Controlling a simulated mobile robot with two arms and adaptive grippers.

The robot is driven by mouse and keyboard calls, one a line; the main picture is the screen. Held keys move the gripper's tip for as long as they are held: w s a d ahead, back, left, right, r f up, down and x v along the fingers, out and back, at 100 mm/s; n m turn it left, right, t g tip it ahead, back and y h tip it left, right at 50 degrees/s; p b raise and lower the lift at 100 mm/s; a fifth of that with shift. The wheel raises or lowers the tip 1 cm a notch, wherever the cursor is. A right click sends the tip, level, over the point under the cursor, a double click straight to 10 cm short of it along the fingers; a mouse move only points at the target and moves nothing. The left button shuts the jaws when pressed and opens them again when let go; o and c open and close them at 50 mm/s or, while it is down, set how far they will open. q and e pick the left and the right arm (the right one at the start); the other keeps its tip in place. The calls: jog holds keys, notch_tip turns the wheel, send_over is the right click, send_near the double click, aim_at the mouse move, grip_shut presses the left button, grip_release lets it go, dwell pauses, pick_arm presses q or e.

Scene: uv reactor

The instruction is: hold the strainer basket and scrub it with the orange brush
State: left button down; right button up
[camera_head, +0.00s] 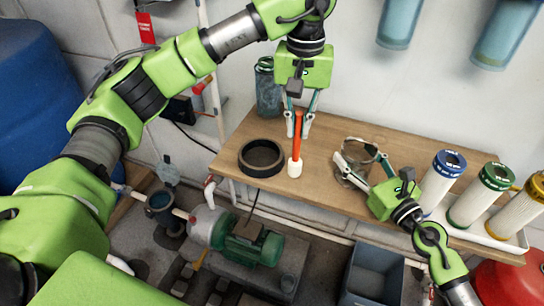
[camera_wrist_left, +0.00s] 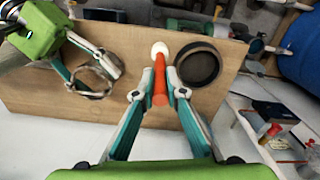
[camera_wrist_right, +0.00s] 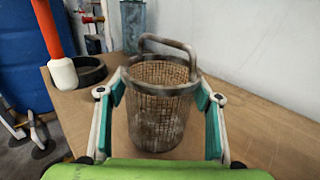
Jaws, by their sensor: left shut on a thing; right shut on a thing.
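The strainer basket (camera_head: 358,160) is a grey mesh cup with a loop handle, standing upright on the wooden bench. My right gripper (camera_head: 362,166) is shut on it, with one finger on each side of the mesh in the right wrist view (camera_wrist_right: 157,110). The orange brush (camera_head: 297,135) has a thin handle and a white head pointing down. My left gripper (camera_head: 299,126) is shut on its handle. The brush is left of the basket and apart from it. Whether its head touches the bench is unclear.
A black ring (camera_head: 244,160) lies left of the brush on the bench (camera_head: 330,135). A dark glass-like canister (camera_head: 268,90) stands at the back left. Several white cartridges with coloured caps (camera_head: 444,175) stand in a tray on the right. A pump (camera_head: 245,240) sits below the bench.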

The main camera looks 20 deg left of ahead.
pick_arm(q)
jog(key=w+d+r+n, duration=0.3)
jog(key=w+d+r, duration=0.2)
jog(key=w+r, duration=0.4)
notch_tip(320, 180, down, 8)
jog(key=d, duration=0.1)
jog(key=shift+s+d, duration=0.2)
jog(key=shift+s, duration=0.25)
dwell(0.3)
jog(key=shift+d, duration=0.8)
dwell(0.4)
notch_tip(320, 180, down, 3)
jog(key=shift+f, duration=0.15)
dwell(0.5)
jog(key=shift+a, duration=0.25)
